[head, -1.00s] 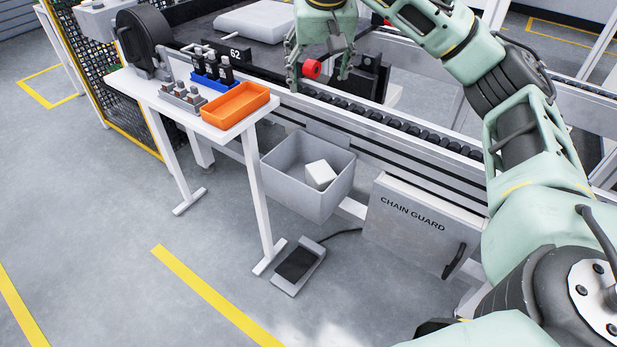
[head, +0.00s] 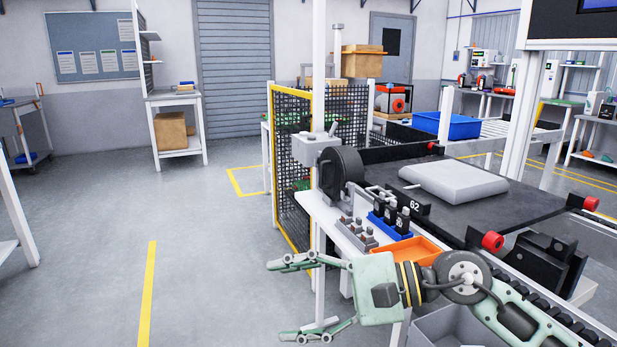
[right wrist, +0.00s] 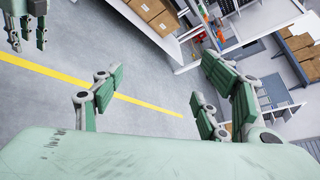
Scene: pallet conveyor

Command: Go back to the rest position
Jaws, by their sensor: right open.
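My right gripper (head: 280,301) is open and empty in the head view. Its arm comes in from the right, and its two fingers point left, wide apart, over the floor in front of the white table. In the right wrist view the same gripper (right wrist: 155,92) has its fingers spread with only floor between them. A green and grey part of what looks like my left gripper (right wrist: 30,28) shows at the upper left of that view. It is cut off, and its jaw state is unclear. The left arm is not in the head view.
The white table with an orange tray (head: 418,247) and a blue holder (head: 391,224) stands just behind my right wrist. The conveyor carries a grey package (head: 454,180). A mesh fence (head: 292,170) stands behind. A grey bin (head: 452,328) is below my arm. Floor at left is clear.

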